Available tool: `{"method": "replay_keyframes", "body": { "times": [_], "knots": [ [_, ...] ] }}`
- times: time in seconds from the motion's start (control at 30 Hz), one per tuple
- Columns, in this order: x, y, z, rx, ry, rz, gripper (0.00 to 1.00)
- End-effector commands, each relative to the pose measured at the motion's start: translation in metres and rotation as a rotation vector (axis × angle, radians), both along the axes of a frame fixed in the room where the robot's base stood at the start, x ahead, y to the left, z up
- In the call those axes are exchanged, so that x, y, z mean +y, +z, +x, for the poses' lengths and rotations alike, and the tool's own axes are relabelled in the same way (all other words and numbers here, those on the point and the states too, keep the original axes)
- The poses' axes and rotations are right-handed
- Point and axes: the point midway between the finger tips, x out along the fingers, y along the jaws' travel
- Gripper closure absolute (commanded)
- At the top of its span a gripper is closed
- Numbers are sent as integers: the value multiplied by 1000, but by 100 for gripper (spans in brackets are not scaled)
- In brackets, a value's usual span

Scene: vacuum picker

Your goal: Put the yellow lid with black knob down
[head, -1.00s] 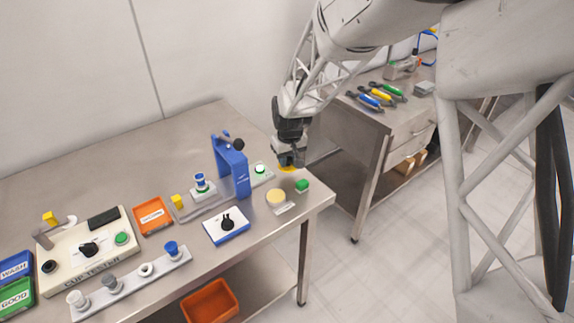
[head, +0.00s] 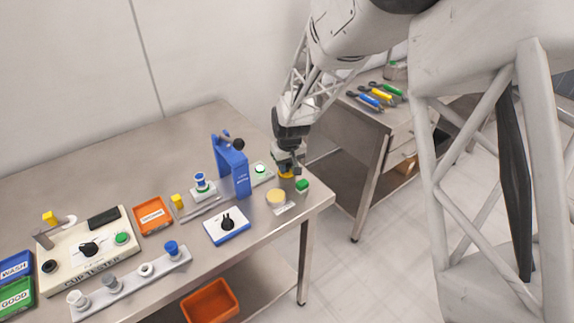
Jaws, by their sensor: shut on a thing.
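The yellow lid (head: 286,175) is under my gripper (head: 287,168) at the right end of the steel table. My gripper points down and is shut on it. The black knob is hidden between the fingers. The lid is at or just above the table top; I cannot tell whether it touches. It is just behind a pale yellow disc (head: 276,196) and left of a small green block (head: 302,185).
A blue press frame (head: 233,165) stands left of my gripper, with a white pad with a green-ringed button (head: 260,169) between them. A white box with a black dial (head: 226,224) is in front. The table's (head: 318,201) right edge is close to my gripper.

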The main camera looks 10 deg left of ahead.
Motion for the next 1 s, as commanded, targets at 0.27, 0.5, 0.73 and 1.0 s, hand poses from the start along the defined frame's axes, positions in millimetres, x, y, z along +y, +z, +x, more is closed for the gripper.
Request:
{"method": "replay_keyframes", "body": {
  "times": [0.27, 0.5, 0.73, 1.0],
  "knots": [
    [0, 0, 0, 0, 0, 0, 95],
    [0, -3, 0, 0, 0, 0, 61],
    [0, -3, 0, 0, 0, 0, 46],
    [0, 0, 0, 0, 0, 0, 46]
  ]
}}
